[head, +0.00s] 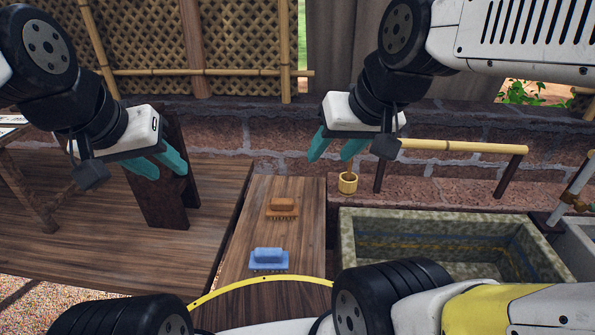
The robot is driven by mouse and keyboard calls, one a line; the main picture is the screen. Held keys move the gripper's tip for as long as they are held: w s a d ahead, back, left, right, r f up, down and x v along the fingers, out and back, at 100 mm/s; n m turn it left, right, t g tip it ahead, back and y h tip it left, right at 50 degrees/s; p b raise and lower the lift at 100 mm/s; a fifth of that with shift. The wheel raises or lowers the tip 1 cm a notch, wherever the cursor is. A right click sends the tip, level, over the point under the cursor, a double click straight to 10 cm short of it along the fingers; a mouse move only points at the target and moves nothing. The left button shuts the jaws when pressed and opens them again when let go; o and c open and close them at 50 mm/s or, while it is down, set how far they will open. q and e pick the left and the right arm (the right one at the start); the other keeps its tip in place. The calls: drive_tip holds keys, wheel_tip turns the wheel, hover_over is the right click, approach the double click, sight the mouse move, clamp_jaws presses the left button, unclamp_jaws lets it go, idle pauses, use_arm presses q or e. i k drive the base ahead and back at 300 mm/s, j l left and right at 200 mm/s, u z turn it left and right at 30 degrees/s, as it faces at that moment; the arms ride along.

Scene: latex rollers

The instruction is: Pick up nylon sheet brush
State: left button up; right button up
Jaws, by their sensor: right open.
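A blue brush (268,259) lies bristles down near the front of a narrow wooden plank top (243,243). A brown brush (282,208) with dark bristles stands behind it on the same top. I cannot tell from the picture which brush is the nylon one. My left gripper (171,172) is open and empty, up and to the left of both brushes, in front of a dark wooden post. My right gripper (330,158) is open and empty, above and to the right of the brown brush. Neither gripper touches a brush.
A stone basin (350,240) is to the right of the plank top. A small bamboo cup (347,184) stands behind it, near a bamboo rail (455,146). A wooden deck (80,235) spreads to the left. A brick wall (240,136) runs behind.

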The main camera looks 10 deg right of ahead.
sight(269, 259)
drive_tip(key=z, duration=1.55)
drive_tip(key=u, duration=1.5)
drive_tip(key=k+j+u, duration=0.1)
drive_tip(key=k+j, duration=0.55)
